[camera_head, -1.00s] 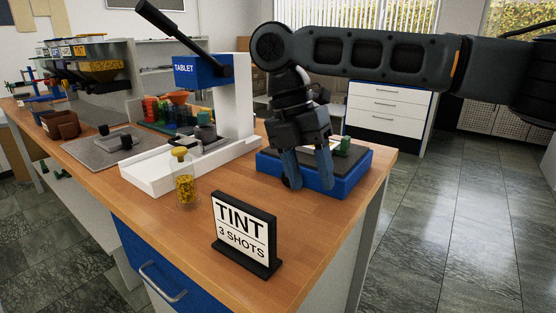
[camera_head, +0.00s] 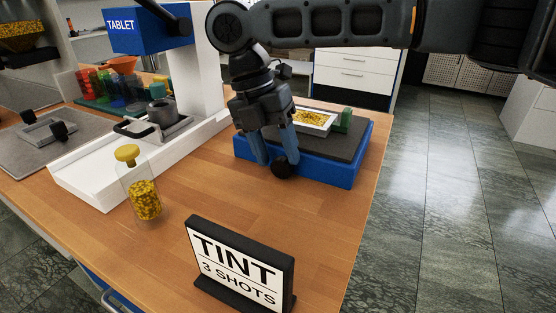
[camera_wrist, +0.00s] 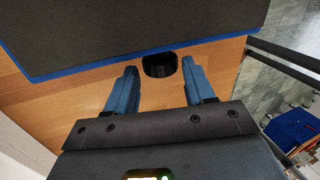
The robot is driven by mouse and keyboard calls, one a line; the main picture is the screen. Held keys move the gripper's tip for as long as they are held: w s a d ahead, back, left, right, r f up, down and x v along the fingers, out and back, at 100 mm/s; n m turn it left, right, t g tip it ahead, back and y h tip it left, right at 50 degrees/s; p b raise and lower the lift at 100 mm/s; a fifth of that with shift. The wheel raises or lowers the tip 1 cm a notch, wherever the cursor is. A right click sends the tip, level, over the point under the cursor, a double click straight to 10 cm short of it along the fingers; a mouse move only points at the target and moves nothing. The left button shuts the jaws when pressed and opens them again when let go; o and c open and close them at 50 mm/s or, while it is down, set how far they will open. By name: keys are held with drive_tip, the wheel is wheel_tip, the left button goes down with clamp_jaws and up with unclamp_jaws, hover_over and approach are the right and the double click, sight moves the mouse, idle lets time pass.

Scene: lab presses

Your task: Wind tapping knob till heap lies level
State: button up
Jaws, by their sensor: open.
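The black round tapping knob (camera_head: 282,170) sits low at the front edge of the blue tapping base (camera_head: 325,170). It also shows in the wrist view (camera_wrist: 160,66). My gripper (camera_head: 274,161) is open and points down at the knob. In the wrist view its blue fingertips (camera_wrist: 159,75) flank the knob, with a gap on each side, narrower on the right. I cannot tell how deep the knob lies between them. The heap of yellow grains (camera_head: 309,117) lies in a white-rimmed tray (camera_head: 331,127) on the dark top; its surface is too small to judge and partly hidden by my gripper.
A jar of yellow grains (camera_head: 145,199) and a black TINT sign (camera_head: 240,262) stand on the wooden table (camera_head: 215,200). A white and blue TABLET press (camera_head: 205,70) is at left. The table ahead of the base is clear.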

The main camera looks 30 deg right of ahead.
drive_tip(key=shift+x, duration=1.15)
drive_tip(key=c, duration=0.8)
